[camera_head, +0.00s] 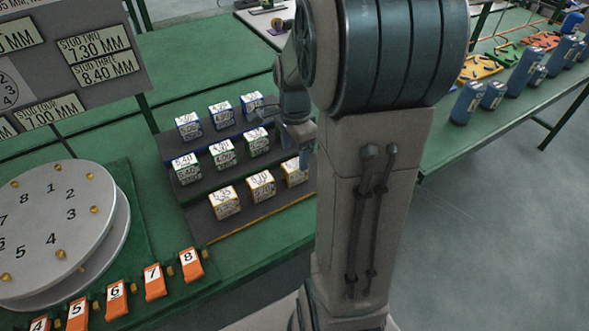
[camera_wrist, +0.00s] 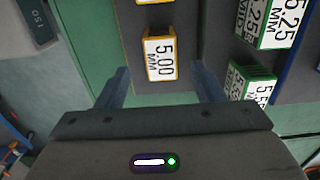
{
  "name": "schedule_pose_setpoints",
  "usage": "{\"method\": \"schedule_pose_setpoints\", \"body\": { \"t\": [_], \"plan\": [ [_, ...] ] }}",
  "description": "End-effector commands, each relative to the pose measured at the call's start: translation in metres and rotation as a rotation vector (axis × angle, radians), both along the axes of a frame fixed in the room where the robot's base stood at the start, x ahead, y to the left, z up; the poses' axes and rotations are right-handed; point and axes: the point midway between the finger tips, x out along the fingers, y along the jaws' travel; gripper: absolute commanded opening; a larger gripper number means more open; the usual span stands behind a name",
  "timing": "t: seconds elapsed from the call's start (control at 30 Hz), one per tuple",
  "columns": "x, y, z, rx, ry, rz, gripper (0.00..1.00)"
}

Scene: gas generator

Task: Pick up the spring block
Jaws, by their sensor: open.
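Several labelled blocks stand on a dark stepped rack (camera_head: 207,226). The front step bears yellow-edged blocks (camera_head: 224,203), the middle step green-edged ones (camera_head: 223,154), the back step blue-edged ones (camera_head: 188,126). My gripper (camera_head: 304,158) is at the right end of the rack, partly covering it. In the wrist view my gripper (camera_wrist: 163,85) is open, with a yellow-edged block marked 5.00 MM (camera_wrist: 161,58) showing between its fingers. No grip on it is visible, and I cannot tell its distance. Which block is the spring block is not marked.
A grey numbered disc (camera_head: 50,225) stands at left, with orange numbered pieces (camera_head: 154,281) along the front edge. A sign board (camera_head: 70,70) stands behind. Blue cylinders (camera_head: 467,102) stand on another green table at right. Green-edged blocks (camera_wrist: 284,22) stand beside in the wrist view.

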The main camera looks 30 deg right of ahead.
Motion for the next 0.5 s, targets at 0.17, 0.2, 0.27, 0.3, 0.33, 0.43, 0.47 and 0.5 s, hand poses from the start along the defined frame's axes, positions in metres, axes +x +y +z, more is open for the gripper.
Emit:
{"method": "schedule_pose_setpoints", "body": {
  "t": [0.17,0.2,0.27,0.3,0.33,0.43,0.47,0.5],
  "plan": [
    [0.000,0.000,-0.017,0.000,0.000,0.000,0.62],
    [0.000,0.000,-0.019,0.000,0.000,0.000,0.62],
    [0.000,0.000,-0.024,0.000,0.001,0.001,0.62],
    [0.000,0.000,-0.029,0.001,0.002,0.001,0.62],
    [0.000,0.000,-0.034,0.002,0.004,0.001,0.62],
    [0.001,0.000,-0.050,0.002,0.003,0.001,0.62],
    [0.001,0.000,-0.054,0.002,0.003,0.001,0.62],
    [0.001,0.000,-0.060,0.001,0.003,0.001,0.62]
  ]
}}
